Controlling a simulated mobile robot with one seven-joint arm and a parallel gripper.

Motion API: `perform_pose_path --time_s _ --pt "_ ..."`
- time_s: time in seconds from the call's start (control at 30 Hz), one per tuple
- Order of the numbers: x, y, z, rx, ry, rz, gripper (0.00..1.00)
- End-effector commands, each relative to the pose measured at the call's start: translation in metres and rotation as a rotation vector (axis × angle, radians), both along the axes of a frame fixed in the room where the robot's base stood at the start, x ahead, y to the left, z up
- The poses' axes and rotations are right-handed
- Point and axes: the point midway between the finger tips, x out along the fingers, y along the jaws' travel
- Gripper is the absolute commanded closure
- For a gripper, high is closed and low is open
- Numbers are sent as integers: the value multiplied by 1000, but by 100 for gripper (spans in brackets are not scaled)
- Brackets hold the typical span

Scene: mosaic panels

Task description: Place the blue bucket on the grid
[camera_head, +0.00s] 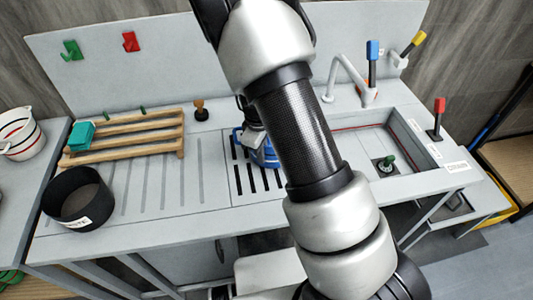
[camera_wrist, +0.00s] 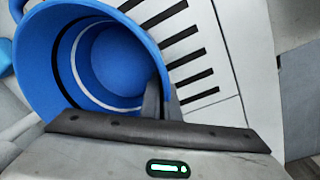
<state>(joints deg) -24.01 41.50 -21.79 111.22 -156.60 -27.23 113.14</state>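The blue bucket (camera_head: 262,153) is at the slotted grid (camera_head: 240,178) in the counter, partly hidden behind my arm. In the wrist view the bucket (camera_wrist: 68,75) is seen from above, its open mouth showing a dark ring and an empty inside. The grid's black slots (camera_wrist: 183,35) lie right beside it. I cannot tell whether its base touches the grid. My gripper (camera_wrist: 163,100) has its fingers close together at the bucket's near right rim, one inside and one outside, and looks shut on that rim. In the head view the gripper is mostly hidden by my arm.
A wooden rack (camera_head: 130,140) with a teal block (camera_head: 79,136) stands left of the grid. A black round container (camera_head: 77,198) is at the left front edge. A sink (camera_head: 375,140) with a tap (camera_head: 350,72) lies to the right. The ribbed drainboard (camera_head: 160,188) is clear.

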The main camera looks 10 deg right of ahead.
Motion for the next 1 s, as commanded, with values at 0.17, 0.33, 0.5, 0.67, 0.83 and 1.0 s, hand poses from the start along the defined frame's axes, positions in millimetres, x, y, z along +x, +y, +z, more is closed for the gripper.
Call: perform_pose_path --time_s 0.17,0.33,0.5,0.67,0.83,1.0 --pt "1 6 -8 0 -1 -1 100" --pt "1 6 -7 0 0 -1 100" --pt "0 6 -9 0 1 -1 100" --pt "0 6 -10 1 1 -1 79" --pt "0 6 -10 1 1 -1 79" --pt "1 6 -7 1 -2 -1 79"
